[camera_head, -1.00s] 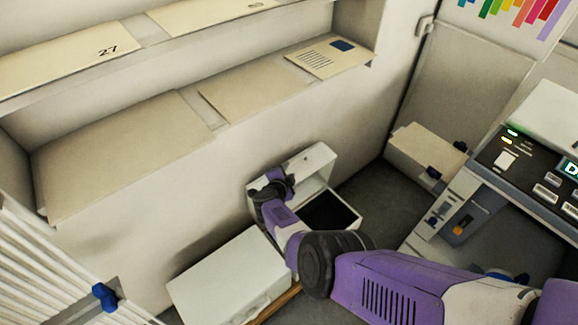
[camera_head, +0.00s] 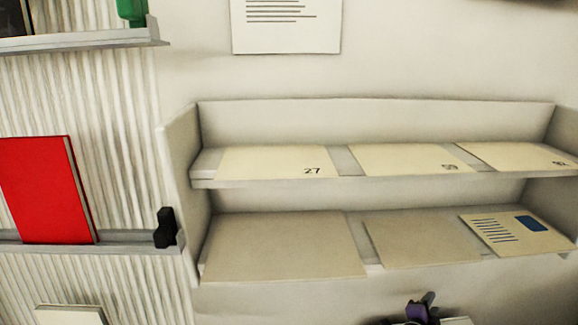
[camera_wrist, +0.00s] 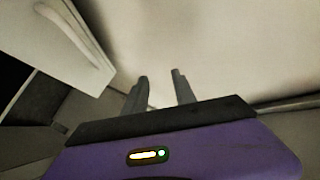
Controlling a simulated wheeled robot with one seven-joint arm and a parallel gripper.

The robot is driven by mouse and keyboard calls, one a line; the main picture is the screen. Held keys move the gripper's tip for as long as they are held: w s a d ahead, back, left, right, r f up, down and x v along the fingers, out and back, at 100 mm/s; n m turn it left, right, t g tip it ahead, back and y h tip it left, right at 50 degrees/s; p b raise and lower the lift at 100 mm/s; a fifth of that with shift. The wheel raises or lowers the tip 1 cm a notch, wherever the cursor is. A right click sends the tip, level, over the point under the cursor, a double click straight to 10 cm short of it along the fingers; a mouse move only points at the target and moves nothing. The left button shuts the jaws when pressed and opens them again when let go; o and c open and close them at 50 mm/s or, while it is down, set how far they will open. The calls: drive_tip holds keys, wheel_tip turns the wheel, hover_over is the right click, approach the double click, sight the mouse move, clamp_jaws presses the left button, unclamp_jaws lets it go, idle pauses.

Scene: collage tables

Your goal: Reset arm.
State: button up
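My gripper (camera_wrist: 160,82) shows in the wrist view with its two grey fingers apart and nothing between them. A pale plain surface lies beyond the fingertips. In the head view, only a small purple and dark part of my arm (camera_head: 420,311) shows at the bottom edge, right of centre. The rest of the arm is out of that view.
A two-level wall shelf (camera_head: 375,113) holds several flat cards and folders. To the left, a red book (camera_head: 40,190) stands on a ledge against ribbed panelling. In the wrist view, a white box-like thing with a handle (camera_wrist: 78,32) is close at upper left.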

drive_tip(key=s+d+r+n+t+y, duration=0.1)
drive_tip(key=s+r+n+t, duration=0.4)
drive_tip(key=s+r+n, duration=0.4)
drive_tip(key=s+a+r+n+y, duration=0.3)
drive_tip(key=s+a, duration=0.5)
drive_tip(key=s, duration=0.6)
drive_tip(key=s+a+r+n+y, duration=0.3)
drive_tip(key=s+a, duration=0.5)
drive_tip(key=s, duration=0.7)
drive_tip(key=s+a+r+n+g+y, duration=0.1)
drive_tip(key=s+a+r+n+y, duration=0.2)
drive_tip(key=s+a, duration=0.4)
drive_tip(key=s+r+n, duration=0.1)
drive_tip(key=s+n, duration=0.1)
drive_tip(key=s, duration=0.5)
drive_tip(key=shift+s+a+y, duration=0.35)
drive_tip(key=shift+a+y, duration=0.05)
